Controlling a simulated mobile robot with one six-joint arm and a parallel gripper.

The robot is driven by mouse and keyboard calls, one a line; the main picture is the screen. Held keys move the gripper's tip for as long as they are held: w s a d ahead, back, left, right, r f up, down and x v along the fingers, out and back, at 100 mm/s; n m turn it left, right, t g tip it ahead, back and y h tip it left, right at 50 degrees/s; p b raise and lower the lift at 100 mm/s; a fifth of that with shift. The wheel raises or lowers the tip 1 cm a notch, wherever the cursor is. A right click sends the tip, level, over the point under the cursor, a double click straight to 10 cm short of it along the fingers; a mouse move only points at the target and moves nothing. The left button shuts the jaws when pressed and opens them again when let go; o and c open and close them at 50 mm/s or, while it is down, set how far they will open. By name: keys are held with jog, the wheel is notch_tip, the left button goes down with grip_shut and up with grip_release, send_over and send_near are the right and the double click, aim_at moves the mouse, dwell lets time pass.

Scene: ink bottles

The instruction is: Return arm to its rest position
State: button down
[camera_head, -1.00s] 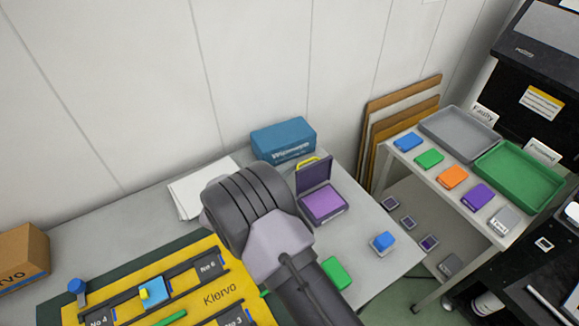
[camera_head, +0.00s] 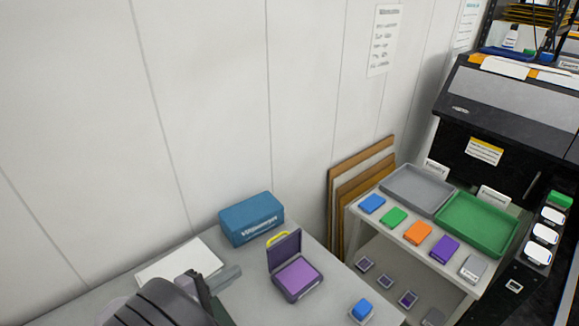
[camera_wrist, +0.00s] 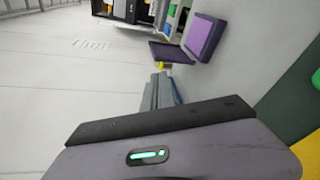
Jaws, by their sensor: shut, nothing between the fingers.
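My gripper (camera_head: 226,278) is at the lower left of the head view, over the grey table, with its fingers pointing right. Its fingers (camera_wrist: 160,92) also show in the wrist view, closed together with nothing between them. In the head view, my dark arm fills the bottom left edge and hides part of the table. An open purple ink pad (camera_head: 298,278) stands to the right of the gripper, apart from it. The pad also shows at the top of the wrist view (camera_wrist: 205,36).
A blue box (camera_head: 251,218) stands against the wall behind the gripper. White paper (camera_head: 180,262) lies left of it. A small blue stamp (camera_head: 361,308) sits near the table's right edge. A side shelf holds a grey tray (camera_head: 416,190), a green tray (camera_head: 476,224) and several coloured blocks.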

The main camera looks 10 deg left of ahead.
jog(key=s+d+r+m+g+y+b, duration=0.1)
jog(key=d+r+m+g, duration=0.4)
jog(key=d, duration=0.7)
jog(key=d+r+m+g+b, duration=0.1)
jog(key=d+r+m+g, duration=0.4)
jog(key=d, duration=0.7)
jog(key=s+d+r+m+t+y+b, duration=0.1)
jog(key=s+d+r+m+y, duration=0.2)
jog(key=s, duration=0.4)
jog(key=s+d+r+m+t+y, duration=0.1)
jog(key=s+d+r+m+y, duration=0.2)
jog(key=s+m+y, duration=0.3)
jog(key=shift+s+d+m+t+b, duration=0.4)
jog(key=shift+s+d+m, duration=0.1)
jog(key=shift+s+m, duration=0.35)
